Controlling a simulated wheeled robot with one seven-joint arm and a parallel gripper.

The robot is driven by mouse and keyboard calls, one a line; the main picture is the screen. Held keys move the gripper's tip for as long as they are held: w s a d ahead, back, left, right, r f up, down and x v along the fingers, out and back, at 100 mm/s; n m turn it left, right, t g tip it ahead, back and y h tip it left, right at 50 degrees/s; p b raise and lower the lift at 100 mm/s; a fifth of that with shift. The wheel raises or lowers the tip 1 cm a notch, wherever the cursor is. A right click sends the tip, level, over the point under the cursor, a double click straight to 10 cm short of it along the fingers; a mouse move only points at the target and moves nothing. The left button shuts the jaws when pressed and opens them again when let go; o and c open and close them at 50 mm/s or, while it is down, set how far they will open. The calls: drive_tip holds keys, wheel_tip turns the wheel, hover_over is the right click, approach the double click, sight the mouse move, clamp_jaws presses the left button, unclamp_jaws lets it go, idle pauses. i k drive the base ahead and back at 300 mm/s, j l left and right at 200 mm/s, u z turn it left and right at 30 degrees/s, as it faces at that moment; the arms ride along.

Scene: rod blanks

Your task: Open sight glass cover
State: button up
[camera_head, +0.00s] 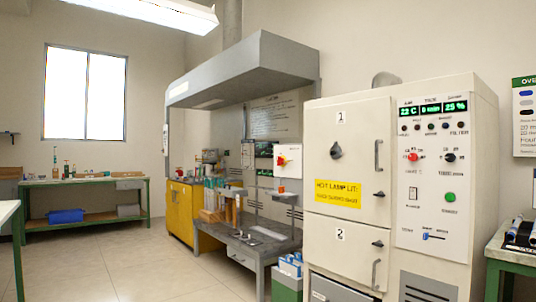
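A cream oven cabinet (446,180) stands at the right. Its upper door (360,128), marked 1, is shut and carries a small dark round piece (336,151) with a pointed top, left of the middle. This may be the sight glass cover, but it is too small to be sure; no glass shows around it. A vertical handle (378,155) and a dark latch (379,195) are on the door's right side. A yellow hot-lamp label (338,191) is below the dark piece. My gripper is not in view.
The lower door (340,252), marked 2, is shut. A grey low bench (243,247) under a hood and a green bin (287,280) stand left of the oven. A green-legged table (511,256) is at the right. Floor (130,265) at the left is clear.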

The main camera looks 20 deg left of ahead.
sight(336, 151)
drive_tip(key=u, duration=0.25)
drive_tip(key=i+j, duration=0.1)
drive_tip(key=i, duration=0.45)
drive_tip(key=i+j+z, duration=0.1)
drive_tip(key=i, duration=0.45)
